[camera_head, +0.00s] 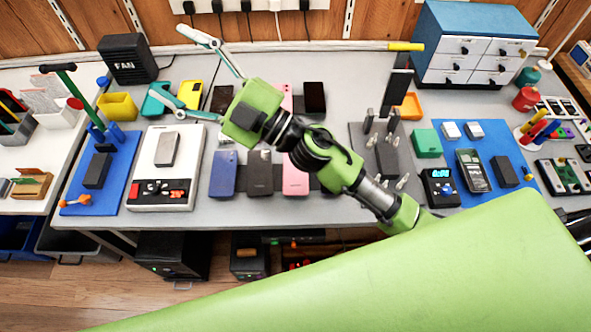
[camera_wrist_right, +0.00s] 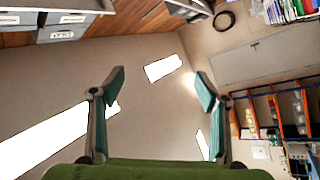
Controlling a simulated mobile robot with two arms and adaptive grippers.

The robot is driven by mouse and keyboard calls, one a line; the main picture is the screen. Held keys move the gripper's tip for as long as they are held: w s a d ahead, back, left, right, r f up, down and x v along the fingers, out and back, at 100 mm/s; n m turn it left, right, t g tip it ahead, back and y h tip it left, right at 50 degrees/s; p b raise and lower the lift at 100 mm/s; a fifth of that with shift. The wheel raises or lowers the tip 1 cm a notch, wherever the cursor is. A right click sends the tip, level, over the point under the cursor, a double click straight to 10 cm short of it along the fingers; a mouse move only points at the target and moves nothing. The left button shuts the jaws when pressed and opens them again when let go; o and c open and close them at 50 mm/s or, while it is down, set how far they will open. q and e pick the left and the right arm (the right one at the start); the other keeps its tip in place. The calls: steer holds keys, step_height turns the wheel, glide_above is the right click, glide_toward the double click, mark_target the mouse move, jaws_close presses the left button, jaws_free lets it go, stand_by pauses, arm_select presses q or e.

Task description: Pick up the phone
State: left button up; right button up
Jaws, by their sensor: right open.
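Several phones lie on the grey workbench (camera_head: 330,208). In the front row are a blue phone (camera_head: 223,174), a dark grey phone (camera_head: 260,182) and a pink phone (camera_head: 295,180); another dark one is mostly hidden behind my right arm. The back row has a teal phone (camera_head: 155,101), a yellow phone (camera_head: 190,94) and a black phone (camera_head: 314,97), among others. A grey phone (camera_head: 167,149) lies on a white device (camera_head: 143,172). My right gripper (camera_head: 166,61) is open and empty above the back left of the bench. In the wrist view its spread fingers (camera_wrist_right: 157,92) frame no phone.
A blue mat (camera_head: 84,194) with a tool stand is at left, and another blue mat (camera_head: 505,178) with meters at right. A black fan box (camera_head: 127,59) and a blue-topped drawer cabinet (camera_head: 473,45) stand at the back. A metal fixture (camera_head: 386,155) is right of the phones.

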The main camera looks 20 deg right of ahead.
steer(key=s+a+n+g+y, duration=0.3)
steer(key=a+n+g, duration=0.2)
steer(key=n+g, duration=0.1)
steer(key=n+g+h, duration=0.6)
steer(key=g+h, duration=0.3)
steer(key=h, duration=1.1)
glide_above(295, 171)
step_height(295, 171, down, 24)
steer(key=f+p, duration=0.1)
steer(key=f, duration=0.2)
steer(key=f+p, duration=0.1)
steer(key=f, duration=0.3)
steer(key=shift+s+d+f, duration=0.15)
steer(key=shift+s+f, duration=0.05)
steer(key=shift+f, duration=0.35)
steer(key=shift+f+p, duration=0.55)
steer(key=shift+f, duration=0.05)
steer(key=f, duration=0.2)
steer(key=f+p, duration=0.1)
steer(key=f, duration=0.1)
steer(key=shift+w, duration=0.25)
steer(key=c, duration=1.3)
